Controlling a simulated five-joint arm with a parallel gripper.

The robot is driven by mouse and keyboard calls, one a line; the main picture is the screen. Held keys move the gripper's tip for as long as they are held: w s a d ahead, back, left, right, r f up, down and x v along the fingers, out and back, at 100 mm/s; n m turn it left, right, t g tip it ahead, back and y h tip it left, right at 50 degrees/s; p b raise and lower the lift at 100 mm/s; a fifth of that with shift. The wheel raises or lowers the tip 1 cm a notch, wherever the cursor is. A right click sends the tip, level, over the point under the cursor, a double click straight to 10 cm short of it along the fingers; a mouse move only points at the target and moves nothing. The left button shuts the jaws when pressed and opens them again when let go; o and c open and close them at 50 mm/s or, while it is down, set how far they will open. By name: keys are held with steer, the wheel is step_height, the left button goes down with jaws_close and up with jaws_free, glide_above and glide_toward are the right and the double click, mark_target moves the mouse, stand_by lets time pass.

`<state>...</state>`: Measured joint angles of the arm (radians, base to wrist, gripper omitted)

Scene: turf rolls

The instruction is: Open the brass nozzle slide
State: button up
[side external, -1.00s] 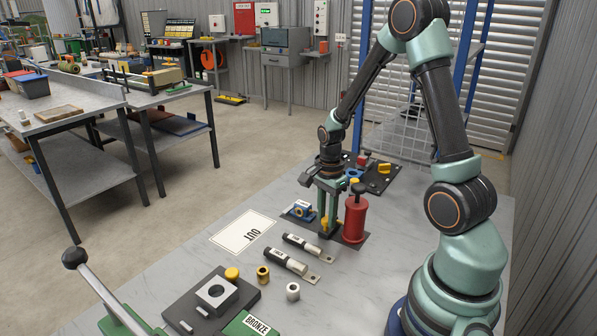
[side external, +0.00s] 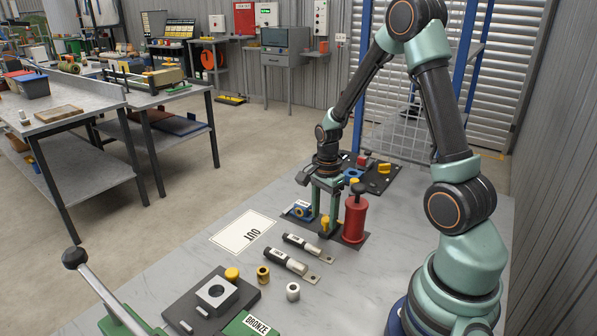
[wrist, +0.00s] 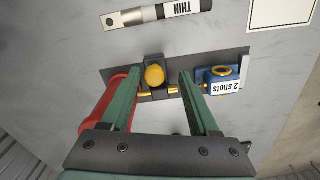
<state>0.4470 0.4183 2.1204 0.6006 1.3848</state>
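A yellow-brass round knob (wrist: 155,76) sits on a dark block on a dark plate in the wrist view. Short brass pieces (wrist: 172,90) stick out below it. This is probably the brass nozzle slide; whether it is open I cannot tell. It also shows as a small yellow part (side external: 325,222) in the side view. My gripper (wrist: 160,78) is open, its two green fingers on either side of the knob and apart from it. In the side view my gripper (side external: 324,214) points down over the plate.
A red cylinder (side external: 355,217) stands close beside the gripper. A blue block (wrist: 222,76) labelled "2 shots" is on the other side. Two dark-handled tools (side external: 285,262) and an "OUT" sheet (side external: 240,228) lie nearby on the bench.

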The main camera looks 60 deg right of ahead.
mark_target(324, 218)
step_height(324, 218, up, 12)
stand_by(0.7)
